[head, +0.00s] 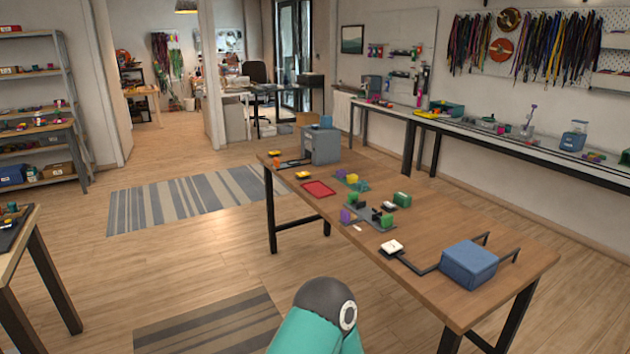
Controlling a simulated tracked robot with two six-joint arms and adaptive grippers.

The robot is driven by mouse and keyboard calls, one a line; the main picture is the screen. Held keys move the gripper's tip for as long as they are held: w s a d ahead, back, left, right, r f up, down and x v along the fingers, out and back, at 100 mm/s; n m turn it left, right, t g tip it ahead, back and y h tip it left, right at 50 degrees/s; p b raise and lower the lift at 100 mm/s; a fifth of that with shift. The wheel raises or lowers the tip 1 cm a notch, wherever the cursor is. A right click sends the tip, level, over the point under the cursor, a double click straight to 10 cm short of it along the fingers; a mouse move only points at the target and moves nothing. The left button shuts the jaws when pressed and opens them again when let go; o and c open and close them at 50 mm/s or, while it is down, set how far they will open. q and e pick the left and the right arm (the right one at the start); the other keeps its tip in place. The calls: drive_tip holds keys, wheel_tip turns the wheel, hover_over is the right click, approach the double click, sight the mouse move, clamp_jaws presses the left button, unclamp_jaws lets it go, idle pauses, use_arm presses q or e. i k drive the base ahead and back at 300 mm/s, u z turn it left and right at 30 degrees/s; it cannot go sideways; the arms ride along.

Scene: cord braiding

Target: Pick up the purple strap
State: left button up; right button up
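I cannot single out the purple strap with certainty. Small purple pieces sit on the wooden table, one near its middle (352,178) and one closer (345,215); they are too small to tell whether either is a strap. Many cords hang on the pegboard at the upper right, including a dark multicoloured bunch (470,45), with no single purple strap distinct. Neither of my grippers is in view; only a teal and dark part of my own body shows at the bottom centre.
The wooden table (440,230) holds a blue box (468,264), a grey machine (321,145), a red tray (319,188) and small coloured parts. A long counter (480,135) runs along the right wall. Shelves (40,110) stand at left. Open floor with striped rugs (190,195) lies left of the table.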

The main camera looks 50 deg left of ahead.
sight(340, 173)
drive_tip(key=z, duration=1.4)
drive_tip(key=i, duration=0.1)
drive_tip(key=u, duration=2.65)
drive_tip(key=k, duration=0.8)
drive_tip(key=u, duration=0.2)
drive_tip(key=i, duration=0.8)
drive_tip(key=z, duration=0.15)
